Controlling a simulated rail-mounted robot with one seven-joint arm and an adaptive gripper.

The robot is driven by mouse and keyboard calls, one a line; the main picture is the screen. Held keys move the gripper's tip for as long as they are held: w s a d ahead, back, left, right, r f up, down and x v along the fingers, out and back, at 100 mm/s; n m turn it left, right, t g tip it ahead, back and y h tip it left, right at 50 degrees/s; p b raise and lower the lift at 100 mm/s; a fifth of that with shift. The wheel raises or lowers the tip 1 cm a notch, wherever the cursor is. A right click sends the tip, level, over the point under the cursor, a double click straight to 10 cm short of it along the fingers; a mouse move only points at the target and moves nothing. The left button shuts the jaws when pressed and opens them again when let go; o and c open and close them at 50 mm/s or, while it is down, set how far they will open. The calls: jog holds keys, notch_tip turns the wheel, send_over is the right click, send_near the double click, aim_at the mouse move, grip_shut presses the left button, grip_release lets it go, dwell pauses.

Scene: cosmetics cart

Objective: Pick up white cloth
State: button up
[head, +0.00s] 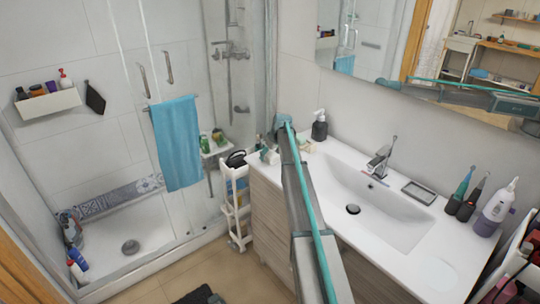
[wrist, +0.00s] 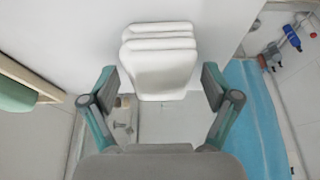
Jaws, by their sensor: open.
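In the wrist view the white cloth (wrist: 160,70) appears as a folded white bundle with several stacked, rounded layers. It lies ahead of my gripper (wrist: 159,90), in line with the gap between the two fingers. The fingers are spread wide, one to each side of the cloth's near end, with a visible gap on both sides. I cannot tell how far below or beyond the fingertips the cloth is. In the head view my arm reaches away over the counter's left end. I cannot make out the white cloth there.
A white slim cart (head: 236,205) stands left of the sink counter (head: 431,232). A blue towel (head: 177,143) hangs on the shower glass, and it shows at the right of the wrist view (wrist: 255,110). Bottles and a faucet (head: 379,160) stand on the counter.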

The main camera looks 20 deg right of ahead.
jog(key=shift+w+f, duration=0.1)
jog(key=c, duration=1.1)
jog(key=shift+c, duration=0.2)
jog(key=shift+r+b, duration=0.85)
jog(key=s+r+b, duration=0.5)
jog(key=s+r, duration=0.6)
jog(key=s, duration=0.3)
jog(key=shift+a+r+b, duration=0.2)
jog(key=shift+a+b, duration=0.1)
